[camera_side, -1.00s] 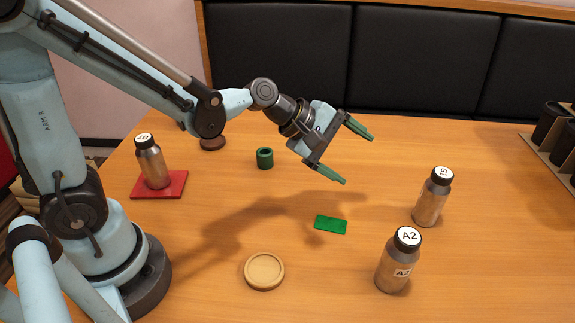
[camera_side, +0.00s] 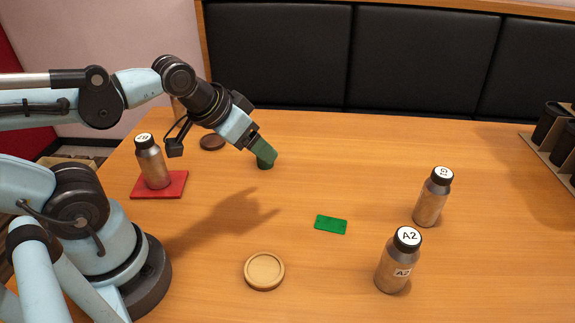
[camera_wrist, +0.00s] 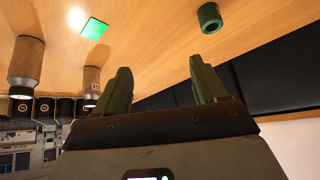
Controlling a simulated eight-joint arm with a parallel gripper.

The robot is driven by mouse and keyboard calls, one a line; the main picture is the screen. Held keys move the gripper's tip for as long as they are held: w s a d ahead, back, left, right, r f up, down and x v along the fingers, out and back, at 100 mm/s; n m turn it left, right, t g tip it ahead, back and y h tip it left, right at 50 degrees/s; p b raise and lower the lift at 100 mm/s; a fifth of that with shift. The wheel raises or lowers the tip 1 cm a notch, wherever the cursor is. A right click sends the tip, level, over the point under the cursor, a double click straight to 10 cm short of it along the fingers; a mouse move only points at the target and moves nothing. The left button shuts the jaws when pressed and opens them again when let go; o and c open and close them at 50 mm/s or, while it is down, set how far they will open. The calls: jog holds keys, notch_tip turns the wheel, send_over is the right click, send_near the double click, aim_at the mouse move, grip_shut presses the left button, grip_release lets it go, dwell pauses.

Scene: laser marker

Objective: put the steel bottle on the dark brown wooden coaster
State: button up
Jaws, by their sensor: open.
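Several steel bottles with dark caps stand upright: one on the red mat at left (camera_side: 153,166), one at right (camera_side: 430,203), and one at the front labelled A2 (camera_side: 393,271). The frames do not single out one of them. The dark brown coaster (camera_side: 212,142) lies at the back left with nothing on it in view. My gripper (camera_side: 263,150) is in the air, right of this coaster, its green fingers overlapping the green ring in the side view. In the wrist view my gripper (camera_wrist: 162,82) has its fingers apart with nothing between them. Two bottles (camera_wrist: 27,59) (camera_wrist: 90,82) show at left there.
A green ring (camera_side: 265,163), a green flat plate (camera_side: 331,225) and a pale wooden coaster (camera_side: 264,271) lie on the table. The red mat (camera_side: 176,190) is under the left bottle. A rack of dark cups (camera_side: 551,140) stands at far right. Another object (camera_side: 179,108) is partly hidden behind my arm.

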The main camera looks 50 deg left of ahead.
jog(key=shift+w, duration=0.1)
jog(key=m+h, duration=1.1)
send_near(441, 172)
jog(key=shift+t, duration=0.4)
jog(key=x, duration=1.2)
jog(key=shift+d+f, duration=0.15)
jog(key=shift+f, duration=0.15)
jog(key=shift+s, duration=0.2)
jog(key=shift+c, duration=0.4)
grip_shut()
jog(key=shift+r, duration=0.1)
